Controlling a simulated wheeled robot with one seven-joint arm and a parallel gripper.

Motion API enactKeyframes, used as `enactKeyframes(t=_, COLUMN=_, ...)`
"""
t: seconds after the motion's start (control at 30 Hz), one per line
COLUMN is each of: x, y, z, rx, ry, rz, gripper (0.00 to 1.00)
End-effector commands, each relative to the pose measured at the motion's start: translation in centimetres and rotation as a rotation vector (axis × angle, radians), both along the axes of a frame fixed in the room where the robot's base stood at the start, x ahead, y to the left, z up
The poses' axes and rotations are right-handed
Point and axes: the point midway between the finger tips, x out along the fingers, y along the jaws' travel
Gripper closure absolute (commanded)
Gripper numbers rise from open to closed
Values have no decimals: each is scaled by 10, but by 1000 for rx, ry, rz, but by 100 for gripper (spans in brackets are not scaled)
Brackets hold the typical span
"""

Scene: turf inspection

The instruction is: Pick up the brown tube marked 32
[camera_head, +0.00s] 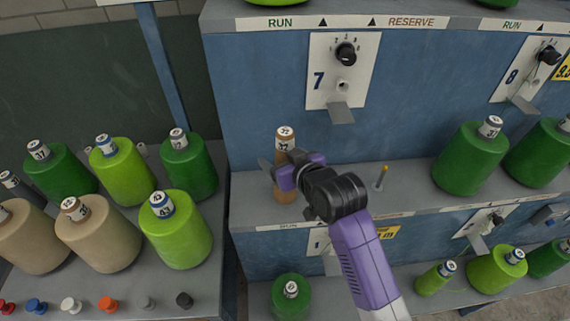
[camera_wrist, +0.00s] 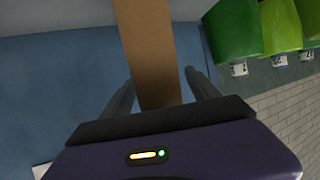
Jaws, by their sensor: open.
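The brown tube (camera_head: 284,180) stands upright on the shelf of the blue machine, below the panel numbered 7. Its pale top label appears to read 32. My gripper (camera_head: 273,172) is at the tube, with its fingers around the tube's middle height; the near parts of the gripper hide some of the tube. In the wrist view the tube (camera_wrist: 148,50) runs down between the two open fingers of my gripper (camera_wrist: 160,88). A gap shows beside the tube, mainly toward the right finger.
An empty upright peg (camera_head: 382,177) stands on the same shelf to the right. Green cones (camera_head: 470,158) stand farther right. A side table (camera_head: 120,285) at left holds several green and tan cones and small coloured pegs. A dial panel (camera_head: 342,72) with a protruding metal tab is above the tube.

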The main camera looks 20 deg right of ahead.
Motion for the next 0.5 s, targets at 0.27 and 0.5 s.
enactKeyframes(t=0.27, x=3, y=0, z=-2, rx=0, ry=-1, rz=-1, gripper=30)
enactKeyframes(t=0.5, x=3, y=0, z=-2, rx=0, ry=0, rz=-1, gripper=75)
